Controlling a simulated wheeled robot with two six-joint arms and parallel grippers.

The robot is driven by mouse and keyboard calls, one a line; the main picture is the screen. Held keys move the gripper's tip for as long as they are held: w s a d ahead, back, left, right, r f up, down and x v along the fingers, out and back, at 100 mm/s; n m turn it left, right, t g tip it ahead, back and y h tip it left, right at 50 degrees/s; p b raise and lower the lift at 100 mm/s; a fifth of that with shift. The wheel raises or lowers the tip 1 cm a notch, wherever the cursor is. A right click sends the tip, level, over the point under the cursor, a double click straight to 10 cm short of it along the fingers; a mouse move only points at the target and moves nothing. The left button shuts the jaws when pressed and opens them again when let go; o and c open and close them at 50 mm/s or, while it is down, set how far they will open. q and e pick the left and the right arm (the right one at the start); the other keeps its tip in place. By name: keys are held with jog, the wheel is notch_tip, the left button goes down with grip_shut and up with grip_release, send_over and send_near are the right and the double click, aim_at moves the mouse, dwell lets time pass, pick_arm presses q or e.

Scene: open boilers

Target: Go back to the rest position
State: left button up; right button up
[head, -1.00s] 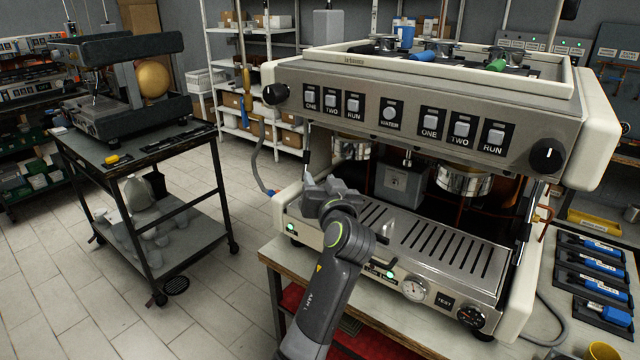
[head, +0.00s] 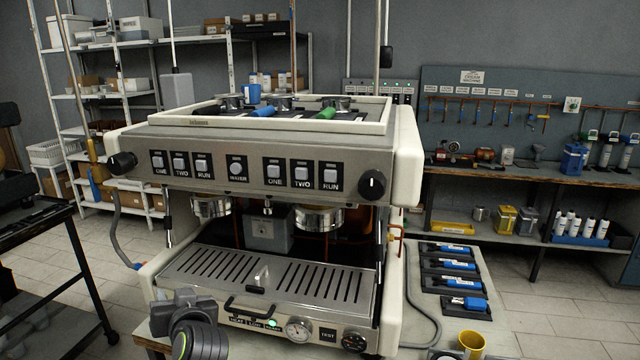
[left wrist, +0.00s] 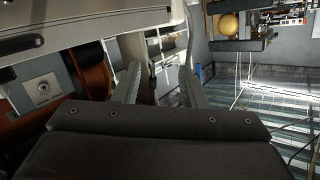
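My left gripper shows in the left wrist view (left wrist: 160,80) with its two fingers spread apart and nothing between them. In the head view my left arm comes in at the bottom left, and its dark wrist (head: 190,320) is in front of the boiler machine's lower left corner. The fingers are hard to make out there. The machine (head: 235,145) is a large cream and grey unit with labelled buttons, a slotted metal tray (head: 225,275) and a dark front handle (head: 245,308). My right gripper is in neither current view.
A dark cart (head: 75,240) stands at the left. Blue-handled tools lie in black trays (head: 430,265) right of the machine, near a yellow cup (head: 470,343). A wooden workbench (head: 530,175) stands along the back wall. Floor is open at the lower right.

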pick_arm(q)
jog(key=s+a+f+m+g+h, duration=0.1)
jog(key=s+a+f+g+h, duration=0.25)
jog(key=s+f, duration=1.25)
jog(key=s+d+f+m+g+h, duration=0.1)
jog(key=s+d+f+g+h, duration=0.15)
jog(key=s, duration=0.75)
jog(key=s+d+f+m+g+h, duration=0.1)
jog(key=s+f+m+g+h, duration=0.2)
jog(key=s, duration=0.8)
notch_tip(320, 180, down, 28)
jog(key=a+n+g+b, duration=0.1)
jog(key=b, duration=0.1)
jog(key=s+d+f+g+b, duration=0.1)
jog(key=s+f, duration=1.4)
jog(key=f, duration=0.1)
jog(key=shift+s+f, duration=0.15)
jog(key=shift+f, duration=0.15)
